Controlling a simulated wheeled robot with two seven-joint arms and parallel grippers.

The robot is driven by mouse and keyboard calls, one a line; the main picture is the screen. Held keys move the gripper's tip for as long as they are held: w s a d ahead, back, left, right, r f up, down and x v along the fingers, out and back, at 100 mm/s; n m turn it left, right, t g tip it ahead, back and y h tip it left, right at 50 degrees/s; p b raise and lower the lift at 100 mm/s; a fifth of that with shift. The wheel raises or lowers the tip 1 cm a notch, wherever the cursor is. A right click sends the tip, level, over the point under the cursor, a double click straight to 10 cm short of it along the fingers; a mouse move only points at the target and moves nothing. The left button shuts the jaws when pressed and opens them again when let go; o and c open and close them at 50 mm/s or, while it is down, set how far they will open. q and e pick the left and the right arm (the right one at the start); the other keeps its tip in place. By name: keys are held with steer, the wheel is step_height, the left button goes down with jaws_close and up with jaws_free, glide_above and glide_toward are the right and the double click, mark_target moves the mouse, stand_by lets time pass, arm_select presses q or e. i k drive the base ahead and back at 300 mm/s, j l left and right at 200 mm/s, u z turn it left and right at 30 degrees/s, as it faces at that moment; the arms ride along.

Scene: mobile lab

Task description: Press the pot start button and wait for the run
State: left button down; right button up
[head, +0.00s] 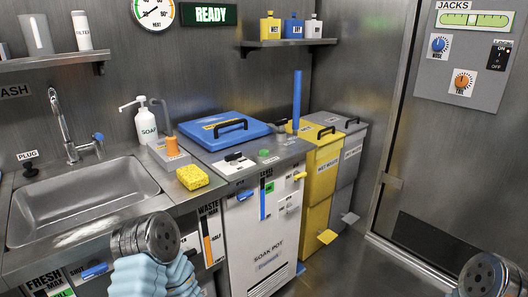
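The soak pot (268,243) is a white-fronted cabinet with a grey top and a shut blue lid (228,127) with a dark handle. A round green button (264,153) sits on the grey top in front of the lid. Beside it are a dark control with a white label and a small yellow handle at the front right edge. The wall sign (210,15) reads READY in green. Parts of my arms show at the lower left and lower right corner. No gripper fingers show in this view, and nothing touches the pot.
Left of the pot are a sink (82,198), a soap bottle (146,124) and a yellow sponge (192,177). A yellow bin (319,165) and a grey bin (347,165) stand at its right. A jacks panel (462,55) hangs at right. The floor before the bins looks clear.

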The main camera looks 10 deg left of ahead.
mark_target(263, 153)
steer(key=i+l+u, duration=0.1)
steer(key=u, duration=0.35)
steer(key=i+l+u, duration=0.1)
steer(key=l+u, duration=0.2)
steer(key=u, duration=0.15)
steer(key=l+u, duration=0.2)
steer(key=u, duration=0.25)
steer(key=l+u, duration=0.4)
steer(key=l, duration=1.4)
steer(key=k, duration=0.05)
